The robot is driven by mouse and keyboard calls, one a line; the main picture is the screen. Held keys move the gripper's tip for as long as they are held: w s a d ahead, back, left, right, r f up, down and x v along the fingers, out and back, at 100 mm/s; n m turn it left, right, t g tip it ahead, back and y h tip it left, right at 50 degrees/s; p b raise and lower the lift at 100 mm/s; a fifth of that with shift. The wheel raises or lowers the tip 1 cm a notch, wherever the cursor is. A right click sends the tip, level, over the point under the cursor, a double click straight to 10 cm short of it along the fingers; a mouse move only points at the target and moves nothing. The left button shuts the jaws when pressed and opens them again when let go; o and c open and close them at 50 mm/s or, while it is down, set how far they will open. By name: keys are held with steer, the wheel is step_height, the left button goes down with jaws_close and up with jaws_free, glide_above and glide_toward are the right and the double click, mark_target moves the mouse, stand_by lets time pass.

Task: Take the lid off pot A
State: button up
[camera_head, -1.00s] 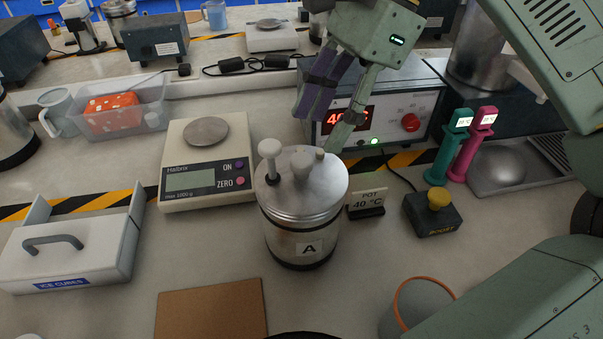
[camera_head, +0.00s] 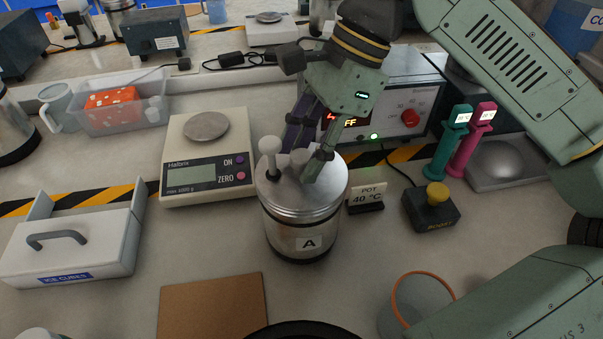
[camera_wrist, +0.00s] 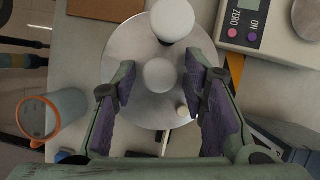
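Pot A (camera_head: 290,236) is a metal cylinder with a black band and an "A" label, upright on the bench in the head view. Its round metal lid (camera_head: 324,196) sits on top and carries a white plunger-like knob (camera_head: 269,147), a central knob and a small peg. In the wrist view the lid (camera_wrist: 122,65) lies below my gripper, with its central knob (camera_wrist: 160,75) between the fingers. My gripper (camera_head: 308,165) is open at the lid, its purple-padded fingers on either side of the central knob with gaps. The wrist view also shows my gripper (camera_wrist: 158,92).
A control box (camera_head: 415,95) with a display stands behind the pot. A scale (camera_head: 240,140) is at the left, a "POT 40 °C" sign (camera_head: 367,196) and yellow-button box (camera_head: 432,208) at the right.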

jaws_close()
stand_by(0.6)
